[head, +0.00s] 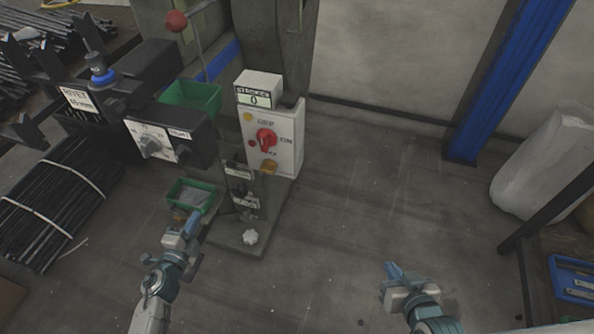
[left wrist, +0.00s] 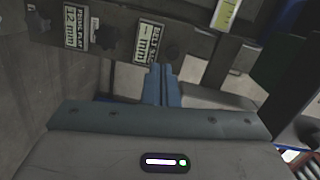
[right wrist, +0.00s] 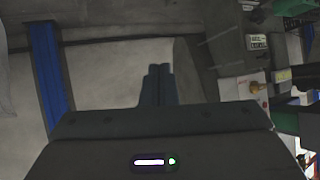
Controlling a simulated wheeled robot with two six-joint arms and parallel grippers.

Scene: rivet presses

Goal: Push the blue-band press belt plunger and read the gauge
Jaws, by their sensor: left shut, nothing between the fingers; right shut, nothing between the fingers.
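A press with a blue band (head: 223,60) stands at the upper middle of the head view. Two small labelled plates sit on its lower front. In the left wrist view one plate (left wrist: 76,27) reads "12 mm", and the belt plate (left wrist: 149,43) shows a dash before "mm". I cannot clearly make out the belt plunger. My left gripper (head: 194,222) is shut and empty, near the press's lower front; its fingertips (left wrist: 164,70) appear just below the belt plate. Contact cannot be told. My right gripper (head: 392,270) is shut and empty over open floor.
A white control box (head: 287,150) has a red switch (head: 266,139) and a counter (head: 257,92) reading 0. Green bins (head: 191,194) stand beside the press. Black rods (head: 55,200) lie at left. A blue post (head: 500,80) stands at right. The floor between is clear.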

